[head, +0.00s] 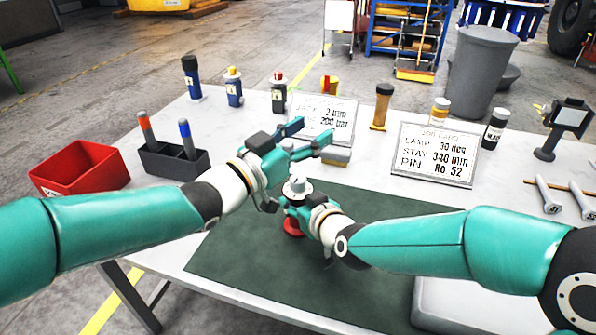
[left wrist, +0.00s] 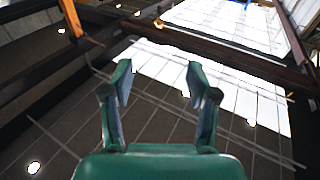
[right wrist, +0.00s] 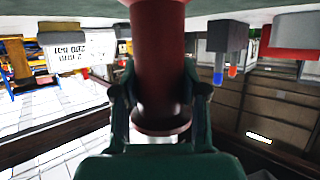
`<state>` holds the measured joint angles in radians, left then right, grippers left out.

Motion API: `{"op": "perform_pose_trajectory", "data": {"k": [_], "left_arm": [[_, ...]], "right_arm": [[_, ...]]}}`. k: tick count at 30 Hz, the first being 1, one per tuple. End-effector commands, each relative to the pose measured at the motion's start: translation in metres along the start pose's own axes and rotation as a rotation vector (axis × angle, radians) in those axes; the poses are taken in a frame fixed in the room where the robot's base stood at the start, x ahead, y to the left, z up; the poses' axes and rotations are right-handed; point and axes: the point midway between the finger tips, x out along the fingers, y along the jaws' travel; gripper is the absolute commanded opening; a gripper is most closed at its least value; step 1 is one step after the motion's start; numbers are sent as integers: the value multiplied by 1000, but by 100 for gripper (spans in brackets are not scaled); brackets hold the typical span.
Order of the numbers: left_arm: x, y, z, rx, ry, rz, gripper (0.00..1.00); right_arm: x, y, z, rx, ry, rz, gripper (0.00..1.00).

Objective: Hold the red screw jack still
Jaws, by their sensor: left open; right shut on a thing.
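The red screw jack stands upright on the dark green mat (head: 350,215), with its red base (head: 293,228) and its pale metal top (head: 297,187) showing in the head view. My right gripper (head: 288,204) is shut around its body, hiding much of it. In the right wrist view, the jack's dark red body (right wrist: 160,65) is between the fingers. My left gripper (head: 315,138) is open and empty, above and slightly behind the jack. In the left wrist view, its spread fingers (left wrist: 160,82) have only ceiling beyond them.
A red bin (head: 80,165) and a dark holder (head: 172,160) with two marker-like tools stand at left. Several bottles line the back edge. Two written cards (head: 435,153) stand behind the mat. A lamp (head: 568,120) and bolts are at right. The mat's front is clear.

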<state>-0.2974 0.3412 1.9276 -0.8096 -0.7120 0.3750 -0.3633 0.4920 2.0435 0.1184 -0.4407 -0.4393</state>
Motion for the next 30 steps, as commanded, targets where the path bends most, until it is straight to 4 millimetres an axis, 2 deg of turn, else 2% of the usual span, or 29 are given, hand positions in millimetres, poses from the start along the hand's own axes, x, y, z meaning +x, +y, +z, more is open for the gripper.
{"op": "perform_pose_trajectory", "data": {"k": [1, 4, 8, 11, 15, 19, 21, 24, 30], "left_arm": [[1, 12, -8, 9, 32, 59, 59], [-4, 30, -13, 24, 76, 191, 59], [-23, 34, 2, 37, 76, 361, 59], [-48, 23, 28, 37, 31, 467, 59], [-89, -13, 74, 37, -59, 531, 59], [-111, -51, 100, 21, -101, 469, 59], [-117, -63, 108, 8, -108, 440, 59], [-120, -71, 112, 0, -113, 419, 59], [-102, -63, 115, -1, -113, 417, 59]], "right_arm": [[0, 0, 0, 1, -1, -1, 0], [0, 0, 1, 0, -1, -1, 0], [0, 0, 0, 0, -1, 0, 0], [0, 0, 0, 0, -1, 0, 0], [0, 0, 0, 0, 0, 0, 0], [0, 0, 0, 0, 0, 0, 0], [0, 0, 0, 0, 0, 0, 0], [0, 0, 0, 0, 0, 0, 0], [0, 0, 0, 0, 1, 0, 0]]}}
